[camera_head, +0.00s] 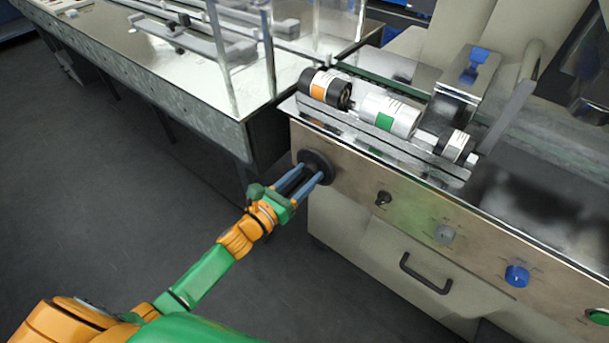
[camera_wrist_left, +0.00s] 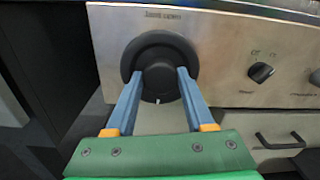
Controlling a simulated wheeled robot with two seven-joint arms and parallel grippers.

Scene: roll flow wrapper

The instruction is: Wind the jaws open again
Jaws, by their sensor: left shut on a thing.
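A round black handwheel (camera_head: 318,161) sits on the left end of the machine's brushed metal front panel. In the left wrist view the handwheel (camera_wrist_left: 160,46) has a wide flange and a raised hub with a small white mark at its lower edge. A small label (camera_wrist_left: 162,15) above it seems to read "Jaws open". My left gripper (camera_head: 311,174) is shut on the hub, its two blue fingers on either side; this also shows in the left wrist view (camera_wrist_left: 160,78). The jaws cannot be made out clearly. My right gripper is not in view.
To the right on the panel are a black selector knob (camera_head: 383,198), a grey knob (camera_head: 444,234), a blue knob (camera_head: 517,275) and a green button (camera_head: 598,316). A drawer handle (camera_head: 425,274) sticks out below. Rollers (camera_head: 390,114) lie on top. The floor at left is clear.

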